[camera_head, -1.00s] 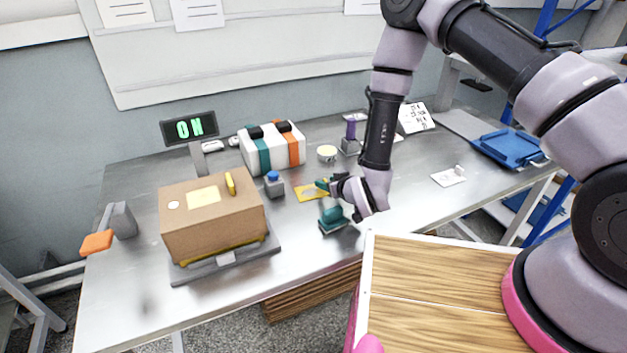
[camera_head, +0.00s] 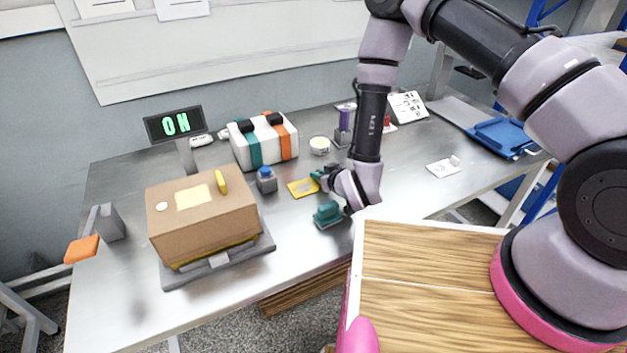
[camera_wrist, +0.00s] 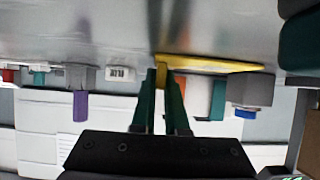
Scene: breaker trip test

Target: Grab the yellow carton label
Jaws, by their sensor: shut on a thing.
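The yellow carton label (camera_head: 303,187) is a flat, thin piece at the middle of the metal table, right of the blue-topped button. My gripper (camera_head: 319,174) is at the label's right end, low over the table. In the wrist view my gripper's two green fingers (camera_wrist: 162,73) are shut on one end of the yellow label (camera_wrist: 215,66), and the rest of it stretches to the right close to the table surface. I cannot tell whether the label is clear of the table.
A cardboard carton (camera_head: 205,232) stands on a grey platform at the left. A blue-topped button (camera_head: 266,180) is left of the label, and a teal-topped block (camera_head: 328,214) is just in front of my wrist. A white case with coloured straps (camera_head: 263,141) stands behind. A display (camera_head: 174,124) reads ON.

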